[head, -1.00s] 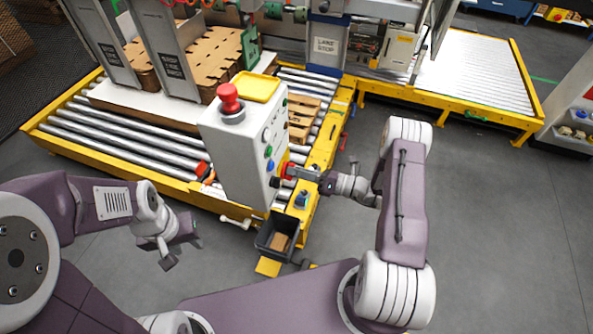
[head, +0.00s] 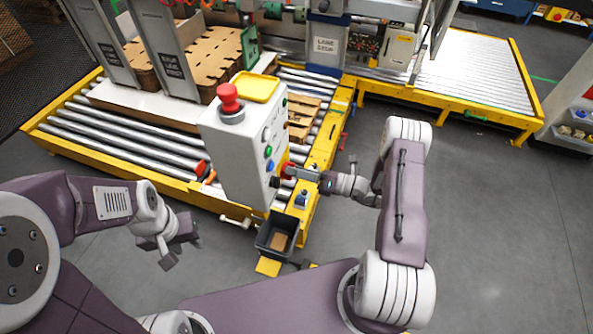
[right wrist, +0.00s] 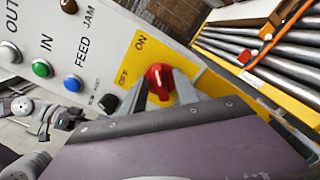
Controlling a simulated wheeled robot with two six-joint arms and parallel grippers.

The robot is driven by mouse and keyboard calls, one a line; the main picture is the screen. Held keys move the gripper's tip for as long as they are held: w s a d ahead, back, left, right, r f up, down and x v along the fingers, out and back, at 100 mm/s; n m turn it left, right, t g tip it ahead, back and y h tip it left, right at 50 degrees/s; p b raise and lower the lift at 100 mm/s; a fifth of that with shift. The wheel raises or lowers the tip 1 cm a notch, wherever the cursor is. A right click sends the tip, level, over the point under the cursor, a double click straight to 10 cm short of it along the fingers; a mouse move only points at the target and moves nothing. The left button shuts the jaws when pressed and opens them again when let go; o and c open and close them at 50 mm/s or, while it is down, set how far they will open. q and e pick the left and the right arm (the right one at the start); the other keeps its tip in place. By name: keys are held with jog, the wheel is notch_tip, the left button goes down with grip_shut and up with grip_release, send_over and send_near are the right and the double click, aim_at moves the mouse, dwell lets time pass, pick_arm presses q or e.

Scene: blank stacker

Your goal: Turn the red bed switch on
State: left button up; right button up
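The red bed switch (right wrist: 159,82) is a red rotary knob on a yellow plate marked ON and, less legibly, OFF, on the side of a white control box (head: 240,150). In the right wrist view its handle lies between the two fingers of my right gripper (right wrist: 158,88). The fingers look closed around it, one on each side. In the head view my right gripper (head: 296,172) reaches the box's right side, and the knob is mostly hidden there. My left gripper (head: 172,250) hangs empty at the lower left, away from the box; its finger gap is unclear.
Green (right wrist: 42,68) and blue (right wrist: 73,83) buttons and a black knob (right wrist: 108,103) sit beside the switch. A red mushroom button (head: 229,98) tops the box. A dark bin (head: 264,240) stands below.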

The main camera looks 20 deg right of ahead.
jog(key=b+v, duration=0.1)
jog(key=v, duration=0.8)
jog(key=shift+b, duration=0.35)
jog(key=shift+a, duration=0.1)
